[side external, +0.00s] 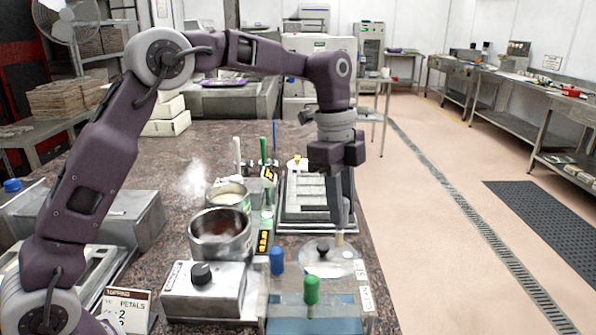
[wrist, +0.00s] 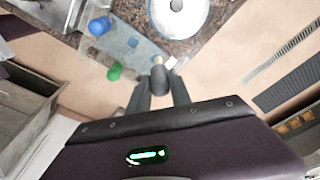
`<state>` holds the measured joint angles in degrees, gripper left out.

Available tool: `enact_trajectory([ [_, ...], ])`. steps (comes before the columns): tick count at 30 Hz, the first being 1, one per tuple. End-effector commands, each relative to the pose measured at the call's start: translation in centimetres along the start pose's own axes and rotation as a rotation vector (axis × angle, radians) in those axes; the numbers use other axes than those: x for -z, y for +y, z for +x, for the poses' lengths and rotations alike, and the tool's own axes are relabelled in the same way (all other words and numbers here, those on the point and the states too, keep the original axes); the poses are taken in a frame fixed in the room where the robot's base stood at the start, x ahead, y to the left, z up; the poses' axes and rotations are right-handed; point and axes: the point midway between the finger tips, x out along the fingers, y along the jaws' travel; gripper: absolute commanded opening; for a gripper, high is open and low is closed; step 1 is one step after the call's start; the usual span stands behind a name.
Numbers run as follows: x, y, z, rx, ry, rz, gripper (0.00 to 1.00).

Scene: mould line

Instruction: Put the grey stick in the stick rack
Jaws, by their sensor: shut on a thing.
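My gripper (side external: 340,220) is shut on the grey stick, above the right edge of the stone counter. In the wrist view the stick's dark grey rounded end (wrist: 158,80) sits between the fingertips, with a small tan tip (wrist: 157,60) beyond it. In the side view the fingers hide most of the stick; a tan tip (side external: 339,239) shows below them. A blue-capped stick (side external: 277,262) and a green-capped stick (side external: 312,290) stand at a translucent blue box (side external: 335,326) at the counter's front. This looks like the stick rack, but I cannot be sure. The held stick is apart from it.
A round lidded pan (side external: 322,256) is close below my gripper. A steel pot of brown liquid (side external: 221,235) and a grey control box (side external: 205,290) stand left. A mould tray (side external: 292,215) and several upright coloured sticks (side external: 263,150) are behind.

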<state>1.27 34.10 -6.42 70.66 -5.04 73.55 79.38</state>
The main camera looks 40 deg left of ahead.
Motion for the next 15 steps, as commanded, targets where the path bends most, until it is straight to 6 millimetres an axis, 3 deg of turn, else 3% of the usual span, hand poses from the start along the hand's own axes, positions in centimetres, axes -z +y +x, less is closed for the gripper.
enact_trajectory([
  [4, 1.8, 0.9, 0.7, -0.008, -0.001, 0.044, 0.00],
  [15, 1.4, 0.9, 3.5, -0.008, -0.001, 0.044, 0.00],
])
